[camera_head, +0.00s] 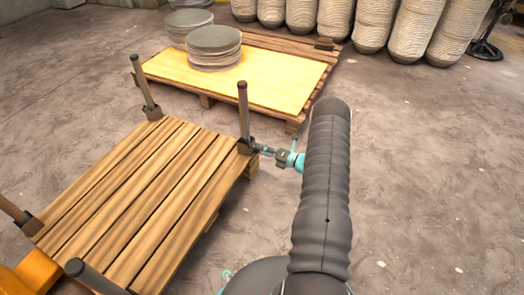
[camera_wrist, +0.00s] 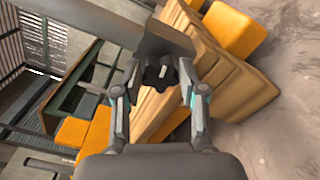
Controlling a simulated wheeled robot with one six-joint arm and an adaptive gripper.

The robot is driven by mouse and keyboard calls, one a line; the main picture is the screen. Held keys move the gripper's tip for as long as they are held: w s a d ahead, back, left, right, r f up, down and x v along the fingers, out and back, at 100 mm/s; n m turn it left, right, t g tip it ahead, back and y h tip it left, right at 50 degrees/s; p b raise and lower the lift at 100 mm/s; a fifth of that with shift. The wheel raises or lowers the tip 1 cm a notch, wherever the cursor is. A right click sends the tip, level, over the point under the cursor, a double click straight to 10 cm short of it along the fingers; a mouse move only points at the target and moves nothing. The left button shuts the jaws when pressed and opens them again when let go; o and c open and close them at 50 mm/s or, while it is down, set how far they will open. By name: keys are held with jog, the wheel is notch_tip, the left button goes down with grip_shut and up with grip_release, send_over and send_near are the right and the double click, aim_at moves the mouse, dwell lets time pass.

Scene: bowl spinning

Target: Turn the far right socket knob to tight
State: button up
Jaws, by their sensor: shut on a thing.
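The far right socket (camera_head: 244,147) is a dark bracket at the far right corner of the slatted wooden pallet (camera_head: 150,190). A grey post (camera_head: 243,108) stands upright in it. My gripper (camera_head: 262,151) reaches the socket from the right. In the wrist view, a dark lobed knob (camera_wrist: 160,74) with a small pale mark lies between the fingertips of my gripper (camera_wrist: 159,68), which is shut on it. The socket bracket (camera_wrist: 178,38) and the post (camera_wrist: 105,18) show just beyond. In the head view the knob is too small to make out. Its tightness cannot be told.
Other posts stand at the far left (camera_head: 144,82), near left (camera_head: 14,210) and near right (camera_head: 95,275) corners. A second pallet with a yellow top (camera_head: 270,82) and stacked grey discs (camera_head: 213,45) lies behind. White stacks (camera_head: 375,22) line the back. Floor at right is clear.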

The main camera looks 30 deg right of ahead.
jog(key=shift+w+d+f+m, duration=0.1)
jog(key=shift+m, duration=3.8)
jog(key=o, duration=1.1)
jog(key=shift+o, duration=0.2)
jog(key=v, duration=1.2)
